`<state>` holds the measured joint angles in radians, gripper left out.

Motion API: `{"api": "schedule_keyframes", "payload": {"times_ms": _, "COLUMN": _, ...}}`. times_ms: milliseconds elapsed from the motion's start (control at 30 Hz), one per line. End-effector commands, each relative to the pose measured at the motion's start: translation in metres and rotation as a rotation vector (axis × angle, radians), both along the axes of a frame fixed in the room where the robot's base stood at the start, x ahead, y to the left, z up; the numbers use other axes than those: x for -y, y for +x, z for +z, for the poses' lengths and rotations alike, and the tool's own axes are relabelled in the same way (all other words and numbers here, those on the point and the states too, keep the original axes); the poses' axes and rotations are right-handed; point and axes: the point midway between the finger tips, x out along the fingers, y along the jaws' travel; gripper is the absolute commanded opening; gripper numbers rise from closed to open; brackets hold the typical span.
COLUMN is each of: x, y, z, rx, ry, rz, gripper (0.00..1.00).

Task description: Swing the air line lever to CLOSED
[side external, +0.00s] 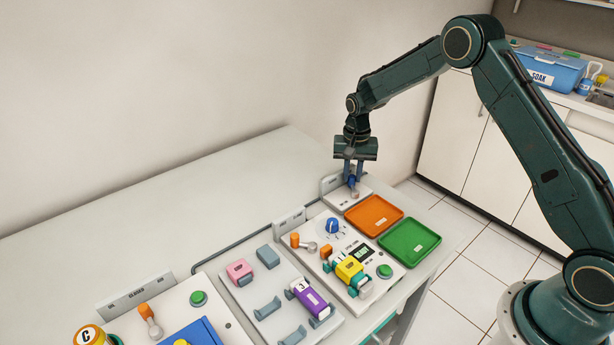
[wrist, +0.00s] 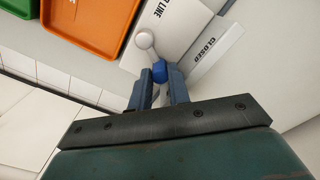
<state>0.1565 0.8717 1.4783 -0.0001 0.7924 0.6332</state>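The air line lever has a blue handle end (wrist: 160,72) and a pale round pivot (wrist: 145,39) on a white base. The base reads "LINE", and its upright plate (wrist: 214,52) reads "CLOSED". In the side external view the lever's blue end (side external: 351,181) is just under my gripper and the base (side external: 339,199) stands at the bench's far right corner. My gripper (wrist: 160,78) points down with its fingers either side of the blue end. A gap shows at the left finger, so it looks open. The other plate wording is hidden or too small to read.
An orange tray (side external: 372,215) and a green tray (side external: 409,242) lie close in front of the lever base. A white panel with a blue dial (side external: 332,227) and a yellow block (side external: 349,269) stands to their left. The bench behind is clear up to the wall.

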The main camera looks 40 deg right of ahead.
Motion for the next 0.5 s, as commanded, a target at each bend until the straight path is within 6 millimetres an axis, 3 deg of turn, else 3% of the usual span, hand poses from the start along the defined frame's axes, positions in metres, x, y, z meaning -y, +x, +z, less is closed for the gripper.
{"api": "schedule_keyframes", "payload": {"times_ms": 500, "x": 0.0016, "y": -0.0001, "z": 0.0004, "rx": 0.002, "ry": -0.001, "rz": -0.029, "gripper": 0.28}}
